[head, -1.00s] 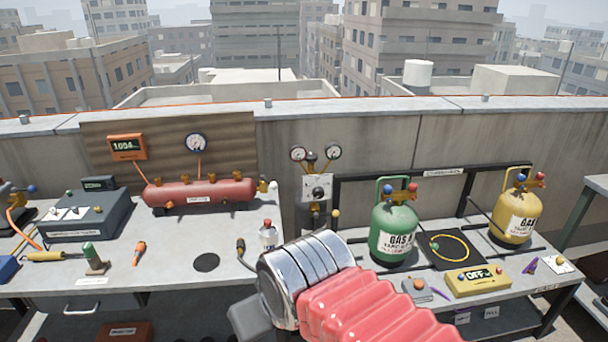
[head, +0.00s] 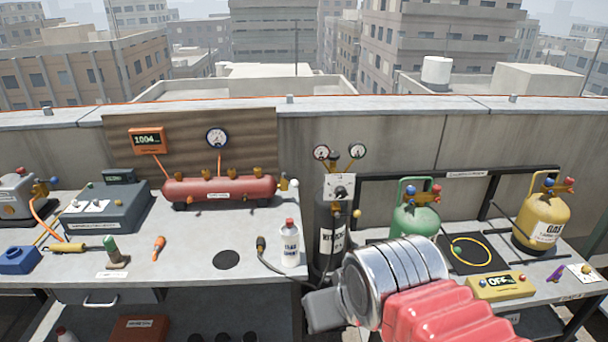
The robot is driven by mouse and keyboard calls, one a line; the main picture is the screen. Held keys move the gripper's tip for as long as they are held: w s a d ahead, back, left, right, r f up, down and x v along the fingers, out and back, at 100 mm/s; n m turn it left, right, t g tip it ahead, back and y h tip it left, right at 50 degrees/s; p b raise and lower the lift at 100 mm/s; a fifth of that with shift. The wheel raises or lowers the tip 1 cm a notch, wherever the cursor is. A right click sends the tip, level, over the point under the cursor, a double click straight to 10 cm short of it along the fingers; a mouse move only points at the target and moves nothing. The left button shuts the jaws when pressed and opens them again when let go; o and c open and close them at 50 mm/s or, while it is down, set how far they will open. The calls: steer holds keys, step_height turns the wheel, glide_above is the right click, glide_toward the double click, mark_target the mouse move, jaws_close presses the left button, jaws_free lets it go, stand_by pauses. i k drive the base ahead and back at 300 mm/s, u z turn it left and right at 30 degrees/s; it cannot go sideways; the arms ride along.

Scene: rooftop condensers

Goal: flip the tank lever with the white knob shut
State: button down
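The red tank (head: 220,190) lies on the left bench against the brown backboard. A small white knob (head: 293,185) shows at its right end, beside a yellow fitting (head: 284,181). The lever's angle is too small to tell. My gripper (head: 322,310) shows as a dark grey block at the end of my arm, low in the middle of the head view. It is in front of and below the tank, well apart from the knob. Its fingers cannot be made out, and nothing is seen held in it.
A white bottle with a red cap (head: 289,243) and a black hose end (head: 262,246) are on the bench between my gripper and the tank. A dark cylinder (head: 331,235) with gauges stands right of the tank. A green gas bottle (head: 415,219) stands further right.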

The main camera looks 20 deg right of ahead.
mark_target(294, 184)
steer(key=u, duration=0.05)
steer(key=i, duration=1)
steer(key=z, duration=0.05)
